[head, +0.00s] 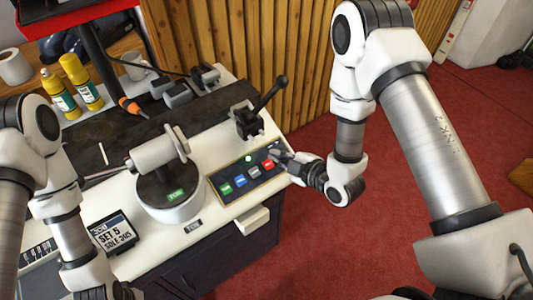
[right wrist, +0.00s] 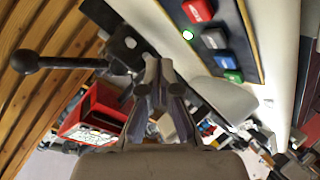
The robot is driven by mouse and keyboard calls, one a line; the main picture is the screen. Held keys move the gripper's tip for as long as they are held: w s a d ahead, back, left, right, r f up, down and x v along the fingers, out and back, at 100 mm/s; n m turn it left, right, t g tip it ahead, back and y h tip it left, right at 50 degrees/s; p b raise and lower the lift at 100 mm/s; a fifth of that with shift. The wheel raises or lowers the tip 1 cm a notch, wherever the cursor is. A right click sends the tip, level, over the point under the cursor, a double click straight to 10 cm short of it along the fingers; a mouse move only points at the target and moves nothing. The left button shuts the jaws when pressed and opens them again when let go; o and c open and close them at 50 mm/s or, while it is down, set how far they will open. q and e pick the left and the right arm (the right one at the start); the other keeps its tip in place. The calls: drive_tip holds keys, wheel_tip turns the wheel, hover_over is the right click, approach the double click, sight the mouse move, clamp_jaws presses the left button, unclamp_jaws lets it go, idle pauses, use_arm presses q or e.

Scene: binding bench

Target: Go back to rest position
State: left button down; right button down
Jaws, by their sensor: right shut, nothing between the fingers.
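My right gripper (head: 277,154) is shut and empty at the right end of the button panel (head: 238,197) in the head view, close to the red button (head: 267,163). Whether it touches the panel cannot be told there. In the right wrist view its fingertips (right wrist: 158,68) are together, with the panel (right wrist: 238,22) above right and apart from them in the picture. My left arm comes down along the left side of the head view. Its gripper (head: 124,292) is mostly cut off by the bottom edge, so its fingers cannot be made out.
A black lever (head: 272,95) stands up behind the panel. A round base (head: 178,208) carrying a white cylinder (head: 158,152) stands left of it. A display (head: 113,233), yellow bottles (head: 80,80) and a wooden slatted wall (head: 240,45) are nearby. Red floor (head: 330,240) is open at right.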

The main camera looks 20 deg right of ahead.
drive_tip(key=s+d+f+m+g+h, duration=0.3)
drive_tip(key=s+f+m+g, duration=0.3)
drive_tip(key=s, duration=0.7)
drive_tip(key=s+d+f+m+g+h, duration=0.3)
drive_tip(key=s+d+f+m+g, duration=0.2)
drive_tip(key=s+f+m, duration=0.4)
drive_tip(key=s+d+m, duration=0.1)
drive_tip(key=s, duration=0.2)
drive_tip(key=shift+s+d+g+h, duration=0.15)
drive_tip(key=shift+s+g+h, duration=0.15)
drive_tip(key=shift+s+g, duration=0.1)
drive_tip(key=shift+w+f, duration=0.1)
